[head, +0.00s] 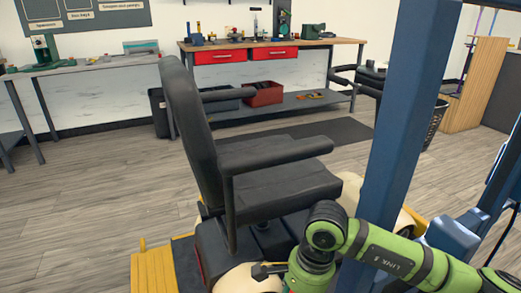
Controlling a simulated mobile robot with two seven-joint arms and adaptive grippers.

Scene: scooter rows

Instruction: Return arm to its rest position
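My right arm, green with dark joints, comes in from the lower right and bends down at its elbow, in front of a mobility scooter. Its wrist is low in the view. What looks like part of my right gripper (266,271) shows as small dark pieces beside the wrist, over the scooter's cream body. The fingers are too small and too covered to tell open from shut. I see nothing held. My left arm and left gripper are not in view.
The scooter's black seat (280,188) with armrests stands close by the arm. A blue upright post (397,110) rises just behind the arm. A workbench (262,45) with red drawers and a grey table (85,65) stand along the wall. Grey floor (90,190) is clear at left.

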